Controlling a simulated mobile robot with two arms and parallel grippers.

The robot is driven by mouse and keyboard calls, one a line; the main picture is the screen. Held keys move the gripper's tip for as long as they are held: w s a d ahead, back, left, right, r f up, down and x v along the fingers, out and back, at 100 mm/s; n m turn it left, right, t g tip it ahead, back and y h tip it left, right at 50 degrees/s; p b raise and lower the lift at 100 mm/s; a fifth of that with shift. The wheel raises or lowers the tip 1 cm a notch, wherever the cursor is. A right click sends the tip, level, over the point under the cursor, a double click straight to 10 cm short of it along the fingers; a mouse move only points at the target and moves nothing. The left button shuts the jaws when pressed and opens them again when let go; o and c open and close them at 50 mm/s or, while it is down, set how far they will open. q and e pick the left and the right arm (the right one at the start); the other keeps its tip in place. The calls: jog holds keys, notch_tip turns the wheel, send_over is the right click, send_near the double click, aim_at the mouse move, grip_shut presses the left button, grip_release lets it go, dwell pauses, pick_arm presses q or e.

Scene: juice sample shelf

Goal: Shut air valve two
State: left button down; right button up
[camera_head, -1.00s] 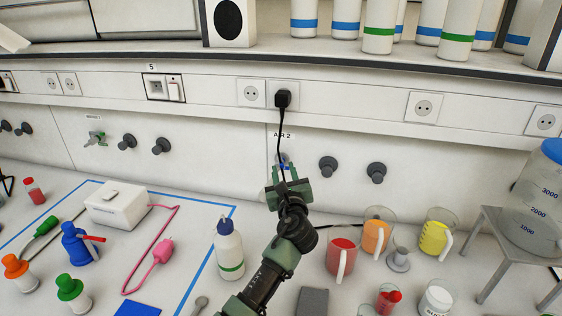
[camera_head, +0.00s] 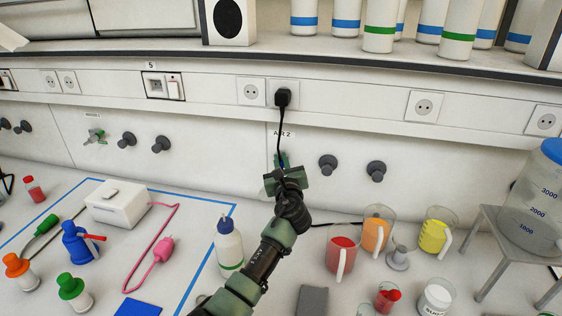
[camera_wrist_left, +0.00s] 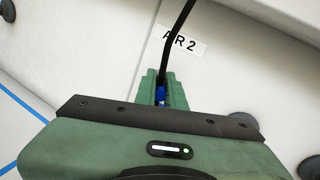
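The AIR 2 label (camera_head: 283,134) is on the white wall panel, and it also shows in the wrist view (camera_wrist_left: 184,42). Below it, a small blue valve handle (camera_wrist_left: 160,94) shows between the green fingers of my left gripper (camera_wrist_left: 162,88). The fingers are close together on either side of the handle and look shut on it. In the head view my left gripper (camera_head: 282,160) reaches up to the wall under the label and hides the valve. The rest of the valve body is hidden. My right gripper is not in view.
A black plug (camera_head: 282,98) with a hanging cord runs down past my gripper. Dark knobs (camera_head: 328,165) stick out to the right. A white bottle (camera_head: 229,248), a red beaker (camera_head: 341,256) and an orange beaker (camera_head: 375,236) stand near my arm.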

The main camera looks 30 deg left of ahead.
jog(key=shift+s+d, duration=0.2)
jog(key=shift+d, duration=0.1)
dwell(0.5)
pick_arm(q)
jog(key=shift+f, duration=0.1)
dwell(0.5)
